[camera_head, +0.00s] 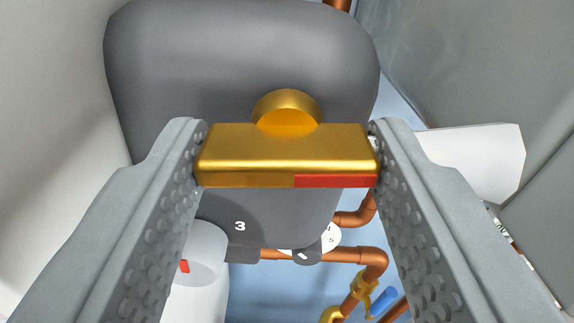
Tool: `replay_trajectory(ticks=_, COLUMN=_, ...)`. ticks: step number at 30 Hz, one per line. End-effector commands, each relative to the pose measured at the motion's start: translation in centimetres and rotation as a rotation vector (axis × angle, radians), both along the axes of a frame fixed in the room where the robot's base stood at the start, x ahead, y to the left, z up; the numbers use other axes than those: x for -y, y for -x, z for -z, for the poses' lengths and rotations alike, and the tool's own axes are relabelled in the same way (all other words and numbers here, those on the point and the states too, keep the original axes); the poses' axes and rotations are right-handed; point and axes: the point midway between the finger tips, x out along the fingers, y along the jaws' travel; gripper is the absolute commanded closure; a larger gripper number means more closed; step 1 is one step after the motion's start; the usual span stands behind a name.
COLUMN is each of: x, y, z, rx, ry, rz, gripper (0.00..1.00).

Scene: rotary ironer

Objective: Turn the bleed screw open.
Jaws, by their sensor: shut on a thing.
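The bleed screw (245,158) is a brass bar-shaped handle with a round brass boss (287,108) behind it. The bar lies level across the picture, and the right part of its lower edge is red. My gripper (287,155) is shut on the bar, with one grey finger at its left end and one at its right end. The boss sits in front of a large dark grey rounded body (240,45). The fingers hide parts of what lies behind them.
Copper pipes (330,255) run below, with a brass valve (360,288) and a blue handle (382,302) at lower right. A white cylinder (205,290) with a red mark stands at lower left. A white plate-like piece (475,160) lies right. Walls flank both sides.

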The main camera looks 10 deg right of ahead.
Motion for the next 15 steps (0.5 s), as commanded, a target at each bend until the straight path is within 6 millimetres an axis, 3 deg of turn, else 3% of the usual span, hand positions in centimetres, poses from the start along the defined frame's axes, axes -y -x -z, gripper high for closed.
replay_trajectory(ticks=15, x=-0.02, y=-0.04, z=0.12, rx=-0.003, ry=-0.139, rz=0.0, gripper=0.76)
